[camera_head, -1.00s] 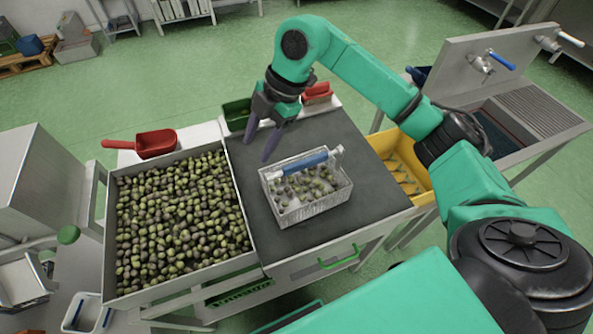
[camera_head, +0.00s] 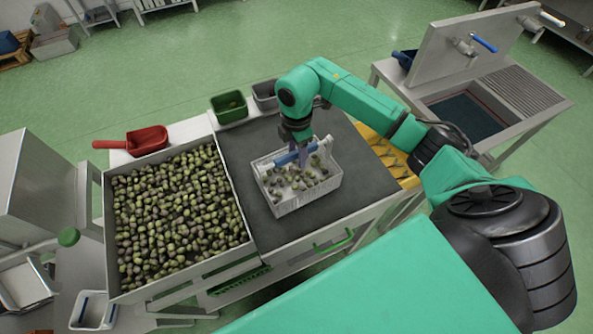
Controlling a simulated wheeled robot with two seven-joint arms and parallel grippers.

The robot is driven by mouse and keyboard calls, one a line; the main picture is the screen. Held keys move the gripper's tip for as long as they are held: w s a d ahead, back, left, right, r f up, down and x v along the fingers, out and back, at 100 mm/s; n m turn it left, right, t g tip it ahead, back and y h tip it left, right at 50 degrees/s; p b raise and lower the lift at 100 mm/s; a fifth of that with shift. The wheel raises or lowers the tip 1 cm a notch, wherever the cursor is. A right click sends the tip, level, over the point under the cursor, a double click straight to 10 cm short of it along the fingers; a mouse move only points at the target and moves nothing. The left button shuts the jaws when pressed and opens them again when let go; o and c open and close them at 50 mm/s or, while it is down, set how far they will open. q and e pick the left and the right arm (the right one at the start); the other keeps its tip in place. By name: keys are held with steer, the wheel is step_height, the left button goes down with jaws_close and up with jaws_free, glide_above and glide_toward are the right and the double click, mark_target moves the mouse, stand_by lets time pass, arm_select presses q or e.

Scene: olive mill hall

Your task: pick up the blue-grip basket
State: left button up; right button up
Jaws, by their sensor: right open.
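The blue-grip basket (camera_head: 296,203) is a light grey basket with some olives in it. It stands on the dark mat (camera_head: 345,197) in the middle of the bench. Its blue grip (camera_head: 284,159) runs across near the back rim. My right gripper (camera_head: 299,158) points down at the blue grip, with its purple-grey fingers at the grip's right part. The jaws are open. From this angle I cannot tell whether the fingers touch the grip. My left gripper is not in view.
A large tray of olives (camera_head: 250,243) is left of the basket, with a red scoop (camera_head: 147,140) behind it. Green (camera_head: 229,107) and grey (camera_head: 265,96) bins stand at the bench's back edge. A yellow tray (camera_head: 372,140) lies right of the mat, partly behind my arm. A sink (camera_head: 470,117) stands further right.

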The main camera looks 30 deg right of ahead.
steer(key=shift+w+f, duration=0.1)
steer(key=shift+f, duration=0.05)
jaws_close()
stand_by(1.3)
